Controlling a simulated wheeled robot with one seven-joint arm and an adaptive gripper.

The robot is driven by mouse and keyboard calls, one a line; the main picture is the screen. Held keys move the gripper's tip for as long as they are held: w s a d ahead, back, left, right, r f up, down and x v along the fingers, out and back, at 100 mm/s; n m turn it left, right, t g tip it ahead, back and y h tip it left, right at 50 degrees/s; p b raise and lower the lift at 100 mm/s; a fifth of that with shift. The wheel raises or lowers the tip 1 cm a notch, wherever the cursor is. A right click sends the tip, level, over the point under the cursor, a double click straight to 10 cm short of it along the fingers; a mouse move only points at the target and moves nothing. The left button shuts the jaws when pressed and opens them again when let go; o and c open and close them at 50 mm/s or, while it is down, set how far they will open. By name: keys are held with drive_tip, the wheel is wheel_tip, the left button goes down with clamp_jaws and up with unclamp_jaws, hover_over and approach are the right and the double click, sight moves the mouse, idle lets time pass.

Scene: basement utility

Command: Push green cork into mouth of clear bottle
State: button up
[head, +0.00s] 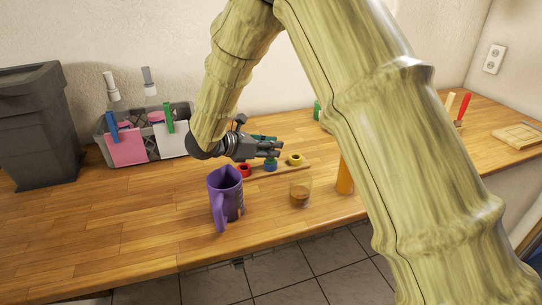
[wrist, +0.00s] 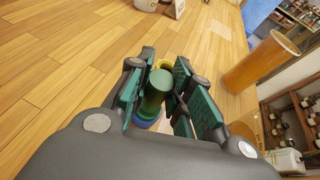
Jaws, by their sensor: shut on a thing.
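The green cork (wrist: 155,93) is a dark green cylinder. It stands between the finger pads of my gripper (wrist: 160,90), which is shut on it. In the head view my gripper (head: 272,148) hangs just over the wooden strip with coloured pieces, and the cork is hard to make out there. In the wrist view a blue piece shows below the cork; I cannot tell whether they touch. I cannot make out a clear bottle for certain in either view; my arm hides part of the bench.
The strip (head: 282,167) bears red (head: 244,170), blue (head: 270,165) and yellow (head: 295,159) pieces. A purple mug (head: 225,195), a glass with brown liquid (head: 300,193) and an orange cylinder (head: 345,178) stand in front. A grey caddy (head: 183,112) is behind left.

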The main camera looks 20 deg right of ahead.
wheel_tip(320, 180, up, 10)
drive_tip(key=shift+b, duration=1.15)
drive_tip(key=shift+d, duration=0.1)
drive_tip(key=s+d+r, duration=1.3)
drive_tip(key=s+d, duration=0.2)
drive_tip(key=d, duration=0.3)
drive_tip(key=shift+s, duration=0.15)
idle(1.2)
drive_tip(key=shift+f+b, duration=0.15)
drive_tip(key=shift+b, duration=0.15)
drive_tip(key=shift+m, duration=0.3)
drive_tip(key=shift+f+b, duration=2.2)
drive_tip(key=shift+f, duration=0.05)
